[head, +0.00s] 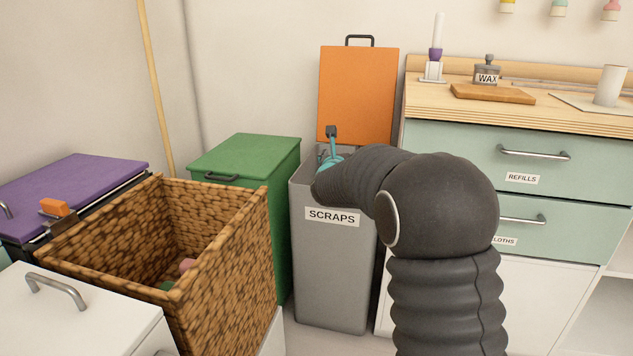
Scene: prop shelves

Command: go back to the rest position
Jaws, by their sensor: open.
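My gripper (328,147) is at the end of my dark ribbed arm, over the grey bin labelled SCRAPS (332,265). Its teal and black finger parts show in front of the bin's raised orange lid (358,92). The jaws are open, and I see nothing held in them. My arm hides part of the gripper and the right part of the bin's mouth. I cannot tell whether the gripper touches the lid or the bin.
A green lidded bin (246,158) and a wicker basket (232,262) stand left of the grey bin. A purple-lidded bin (75,185) is further left. A wooden-topped drawer cabinet (560,155) stands right, bearing a wax jar (487,72), candle (437,35) and board (493,94).

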